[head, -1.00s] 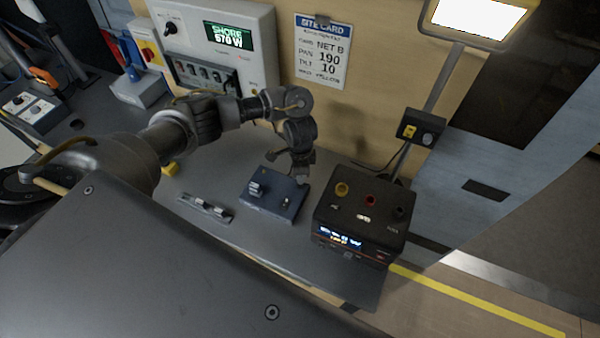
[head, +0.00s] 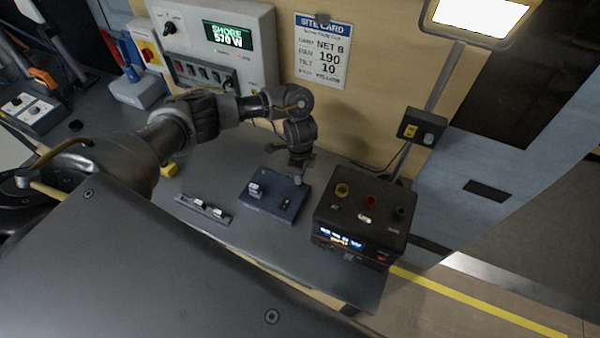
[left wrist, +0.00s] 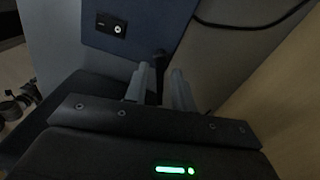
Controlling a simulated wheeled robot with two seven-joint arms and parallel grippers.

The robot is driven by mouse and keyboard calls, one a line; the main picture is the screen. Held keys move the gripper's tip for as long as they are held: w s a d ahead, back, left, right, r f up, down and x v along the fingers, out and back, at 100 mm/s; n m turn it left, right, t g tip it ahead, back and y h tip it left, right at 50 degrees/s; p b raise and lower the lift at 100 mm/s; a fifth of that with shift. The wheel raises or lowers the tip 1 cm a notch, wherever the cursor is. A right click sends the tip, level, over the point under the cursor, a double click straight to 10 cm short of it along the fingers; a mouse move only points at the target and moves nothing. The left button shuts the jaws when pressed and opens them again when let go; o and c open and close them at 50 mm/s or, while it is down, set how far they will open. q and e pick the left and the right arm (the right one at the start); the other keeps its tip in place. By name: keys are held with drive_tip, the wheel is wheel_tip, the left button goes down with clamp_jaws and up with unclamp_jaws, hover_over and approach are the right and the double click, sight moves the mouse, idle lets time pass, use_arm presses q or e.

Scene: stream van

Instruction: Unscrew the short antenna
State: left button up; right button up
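A blue box (head: 270,205) lies on the grey counter, with a small light-coloured fitting (head: 254,190) on its left part and a dark socket near its front right. My left gripper (head: 298,172) points down over the box's back right corner. In the left wrist view, a short dark post (left wrist: 160,62), apparently the short antenna, stands between the two grey fingers (left wrist: 160,85). A gap shows beside it, so the fingers look open around it. The blue box (left wrist: 145,25) is also visible there, with a dark plate and round socket. My right gripper is out of view.
A dark unit (head: 362,222) with coloured sockets and a lit display stands right of the box. A narrow rack (head: 205,208) with small pieces lies to its left. A lamp pole (head: 440,85) rises behind the unit. The counter (head: 300,258) is clear in front.

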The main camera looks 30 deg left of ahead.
use_arm(q)
drive_tip(key=shift+f+m+b, duration=0.1)
drive_tip(key=shift+m+b, duration=0.3)
drive_tip(key=shift+m, duration=1.6)
drive_tip(key=shift+c, duration=0.3)
clamp_jaws()
drive_tip(key=shift+n+p, duration=1.2)
drive_tip(key=shift+p, duration=0.15)
